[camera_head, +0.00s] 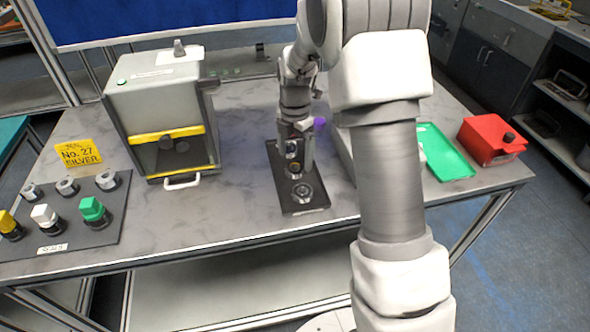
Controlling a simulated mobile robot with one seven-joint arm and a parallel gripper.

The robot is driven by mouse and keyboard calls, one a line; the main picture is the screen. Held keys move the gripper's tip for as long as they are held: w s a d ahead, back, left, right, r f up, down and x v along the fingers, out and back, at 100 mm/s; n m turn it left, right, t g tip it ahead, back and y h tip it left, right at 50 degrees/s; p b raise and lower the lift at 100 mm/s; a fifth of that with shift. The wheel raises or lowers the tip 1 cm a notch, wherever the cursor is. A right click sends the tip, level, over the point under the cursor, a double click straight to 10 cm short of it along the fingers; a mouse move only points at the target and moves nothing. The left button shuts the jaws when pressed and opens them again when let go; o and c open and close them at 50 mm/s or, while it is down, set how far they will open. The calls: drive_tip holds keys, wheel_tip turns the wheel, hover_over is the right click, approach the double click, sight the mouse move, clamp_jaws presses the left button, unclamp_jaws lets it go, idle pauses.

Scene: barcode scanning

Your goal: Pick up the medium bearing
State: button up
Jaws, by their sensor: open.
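A dark tray (318,199) lies on the table near the middle and holds round metal bearings. A larger-looking silver bearing (302,192) sits toward its front. A second ring-shaped bearing (293,168) shows just behind it, partly hidden by my gripper; it looks like the medium one, though its size is hard to judge. My gripper (300,168) points down over the tray, with its jaws open around or just above this second bearing; I cannot tell if they touch it. Any bearing farther back is hidden by my arm.
A grey machine (150,100) with a yellow-edged opening stands left of the tray. A green tray (445,160) and red box (492,140) are at right. Table between machine and tray is clear.

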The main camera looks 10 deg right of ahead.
sight(295, 163)
wheel_tip(295, 163, down, 4)
drive_tip(key=shift+d+r, duration=0.1)
drive_tip(key=shift+r, duration=0.1)
clamp_jaws()
idle(0.4)
drive_tip(key=shift+r, duration=0.1)
